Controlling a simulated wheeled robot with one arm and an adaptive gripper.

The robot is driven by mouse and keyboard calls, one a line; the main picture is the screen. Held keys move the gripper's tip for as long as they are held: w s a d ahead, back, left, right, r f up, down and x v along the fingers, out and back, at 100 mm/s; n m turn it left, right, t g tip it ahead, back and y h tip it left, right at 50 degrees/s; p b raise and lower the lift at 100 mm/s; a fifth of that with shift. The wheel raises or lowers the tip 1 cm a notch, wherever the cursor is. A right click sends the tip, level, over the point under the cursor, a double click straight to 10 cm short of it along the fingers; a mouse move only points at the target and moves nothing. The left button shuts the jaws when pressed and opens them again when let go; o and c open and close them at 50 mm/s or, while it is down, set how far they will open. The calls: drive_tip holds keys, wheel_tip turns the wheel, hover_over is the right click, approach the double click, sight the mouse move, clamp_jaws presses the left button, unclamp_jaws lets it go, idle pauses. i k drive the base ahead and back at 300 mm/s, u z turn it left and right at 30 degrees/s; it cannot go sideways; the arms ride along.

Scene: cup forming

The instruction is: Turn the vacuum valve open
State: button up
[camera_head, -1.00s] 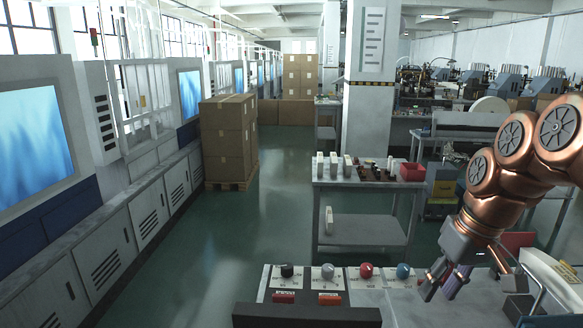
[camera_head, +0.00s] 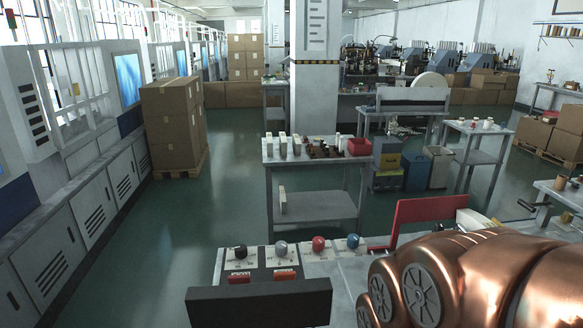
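A light grey control panel (camera_head: 228,262) in the foreground carries a row of round knobs: black (camera_head: 240,252), grey (camera_head: 281,248), red (camera_head: 318,244) and blue (camera_head: 352,241). Their labels are too small to read, so I cannot tell which one is the vacuum valve. Two red switches (camera_head: 239,277) sit below the black and grey knobs. My copper arm fills the lower right and covers the area right of the panel. My gripper is not visible in the current view.
A dark bar (camera_head: 258,302) stands along the panel's front. A red plate (camera_head: 430,212) rises behind my arm. A grey table (camera_head: 310,208) with small parts stands beyond the panel. Stacked boxes (camera_head: 172,125) stand left, with open green floor between.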

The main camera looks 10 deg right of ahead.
sight(493, 220)
drive_tip(key=z, duration=1.35)
